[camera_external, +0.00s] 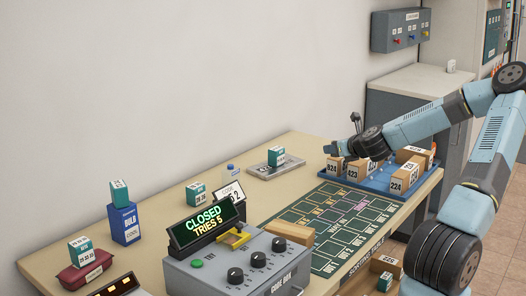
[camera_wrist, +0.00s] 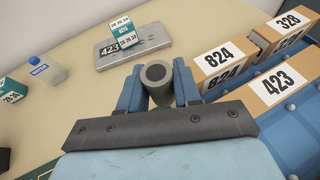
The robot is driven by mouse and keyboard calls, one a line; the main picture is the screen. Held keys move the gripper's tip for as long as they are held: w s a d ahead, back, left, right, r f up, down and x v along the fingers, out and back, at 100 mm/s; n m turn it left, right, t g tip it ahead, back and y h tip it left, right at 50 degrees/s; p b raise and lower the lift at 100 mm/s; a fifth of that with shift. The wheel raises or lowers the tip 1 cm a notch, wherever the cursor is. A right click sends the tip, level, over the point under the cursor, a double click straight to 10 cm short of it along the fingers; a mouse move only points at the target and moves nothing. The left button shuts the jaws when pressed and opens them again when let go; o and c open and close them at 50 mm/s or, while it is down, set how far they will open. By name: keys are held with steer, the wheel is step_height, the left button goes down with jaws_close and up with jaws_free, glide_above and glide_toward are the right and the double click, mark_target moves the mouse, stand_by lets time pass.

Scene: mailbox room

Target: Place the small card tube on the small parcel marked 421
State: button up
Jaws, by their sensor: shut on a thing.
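The small card tube (camera_wrist: 157,73) is a short grey-brown cylinder with a dark hollow end, seen end-on in the wrist view. My gripper (camera_wrist: 157,88) is shut on it, with one blue finger on each side. In the external view my gripper (camera_external: 337,149) is above the back left end of the blue parcel tray, and the tube cannot be made out there. I cannot read 421 on any parcel. The brown parcels that I can read are 824 (camera_wrist: 222,68), 423 (camera_wrist: 276,88), 328 (camera_wrist: 288,25) and 224 (camera_external: 398,185).
The blue tray (camera_external: 374,186) holds the parcels close together. A grey metal plate (camera_wrist: 150,46) carries a teal-and-white block (camera_wrist: 123,31). A small bottle (camera_wrist: 48,71) stands left of it. The code box (camera_external: 235,275) and its sign (camera_external: 205,224) stand at the front.

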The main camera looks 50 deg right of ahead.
steer(key=shift+n+t+y, duration=0.4)
steer(key=shift+n+y, duration=0.3)
steer(key=s+d+r, duration=0.1)
steer(key=d, duration=0.2)
steer(key=s+d+r, duration=0.1)
steer(key=s+d, duration=0.1)
steer(key=d, duration=0.2)
steer(key=s+d+r, duration=0.1)
steer(key=s+d, duration=0.1)
steer(key=d, duration=0.2)
steer(key=shift+d, duration=0.25)
steer(key=s+d+r+n+y, duration=0.2)
steer(key=s+d+r+y, duration=0.1)
steer(key=s+d+r, duration=0.5)
steer(key=w+d+f, duration=0.2)
steer(key=d+f, duration=0.1)
steer(key=w+d+f, duration=0.3)
steer(key=d, duration=0.1)
steer(key=w+d+f, duration=0.2)
steer(key=d+f, duration=0.1)
steer(key=f, duration=0.1)
steer(key=shift+w+d, duration=0.3)
steer(key=shift+d, duration=0.1)
steer(key=shift+w+d+f, duration=0.4)
steer(key=shift+d+f, duration=0.05)
steer(key=shift+f, duration=0.3)
step_height(320, 180, down, 3)
steer(key=shift+r, duration=0.1)
steer(key=o, duration=1)
